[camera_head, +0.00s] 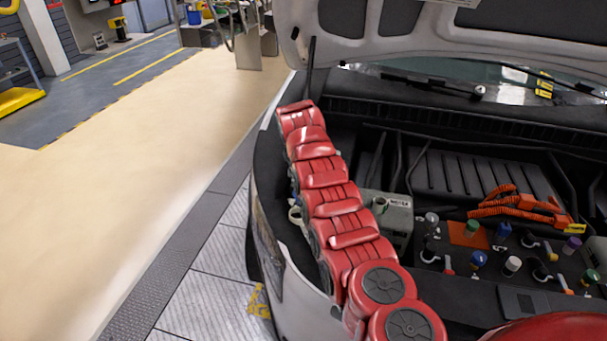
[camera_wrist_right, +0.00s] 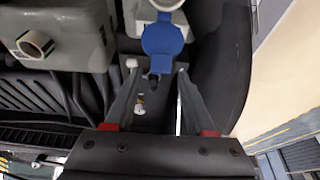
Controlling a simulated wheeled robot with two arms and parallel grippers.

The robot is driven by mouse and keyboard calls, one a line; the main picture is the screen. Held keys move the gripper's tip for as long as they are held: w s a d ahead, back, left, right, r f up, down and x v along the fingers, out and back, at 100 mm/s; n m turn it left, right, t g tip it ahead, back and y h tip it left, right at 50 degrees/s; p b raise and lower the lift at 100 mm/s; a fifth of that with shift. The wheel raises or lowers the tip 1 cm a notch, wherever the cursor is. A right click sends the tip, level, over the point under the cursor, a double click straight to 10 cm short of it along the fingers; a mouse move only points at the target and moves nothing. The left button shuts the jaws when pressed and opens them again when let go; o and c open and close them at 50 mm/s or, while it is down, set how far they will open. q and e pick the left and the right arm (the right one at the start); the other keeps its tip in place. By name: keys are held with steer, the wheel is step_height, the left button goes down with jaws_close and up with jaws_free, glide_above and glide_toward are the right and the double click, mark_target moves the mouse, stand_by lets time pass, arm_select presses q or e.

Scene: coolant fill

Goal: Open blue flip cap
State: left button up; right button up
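The blue flip cap (camera_wrist_right: 162,40) shows in the right wrist view at the top middle, as a round blue disc beside a pale reservoir neck (camera_wrist_right: 140,18). I cannot tell whether it sits closed on the neck. My right gripper (camera_wrist_right: 158,72) is open, with its two dark fingers pointing at the cap. The cap is just beyond and between the fingertips, with no clear contact. In the head view my red arm covers the gripper and the cap; a pale rounded neck (camera_head: 296,215) shows at the arm's left edge. My left gripper is not in view.
A grey reservoir (camera_head: 398,222) with an open spout stands close beside the arm; it also shows in the wrist view (camera_wrist_right: 62,30). Several coloured caps and orange cables (camera_head: 515,207) lie to the right. The raised hood (camera_head: 470,30) hangs above. Open floor (camera_head: 150,150) is at left.

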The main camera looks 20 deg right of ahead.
steer(key=shift+o, duration=0.2)
steer(key=b+v, duration=0.4)
steer(key=v, duration=1.3)
steer(key=shift+r+b, duration=0.25)
steer(key=shift+b, duration=0.1)
steer(key=shift+s+a+f, duration=0.1)
